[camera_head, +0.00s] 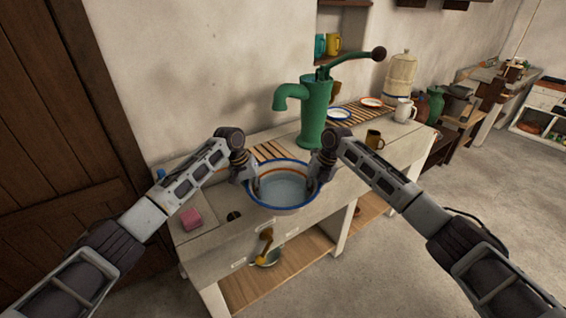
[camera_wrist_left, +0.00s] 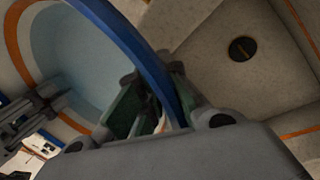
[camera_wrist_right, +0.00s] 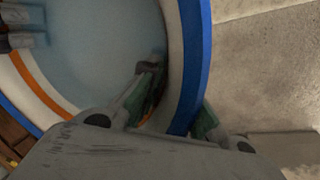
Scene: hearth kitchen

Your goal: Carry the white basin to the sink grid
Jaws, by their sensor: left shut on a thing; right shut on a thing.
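The white basin (camera_head: 283,200) has a blue rim and an orange band inside, and looks pale blue within. It is upright in the head view, over the sink counter in front of the green pump. My left gripper (camera_head: 254,186) is shut on its left rim; the left wrist view shows the blue rim (camera_wrist_left: 150,62) between the fingers. My right gripper (camera_head: 315,180) is shut on its right rim; the right wrist view shows that rim (camera_wrist_right: 190,75) between the fingers. The wooden slatted sink grid (camera_head: 268,152) shows behind the basin, partly hidden by it and my arms.
The green pump (camera_head: 314,112) stands just behind the basin. A brown mug (camera_head: 374,140), a white jug (camera_head: 404,110) and plates on a second slatted rack (camera_head: 362,110) are to the right. A pink block (camera_head: 191,219) and a dark drain hole (camera_head: 233,216) are at left.

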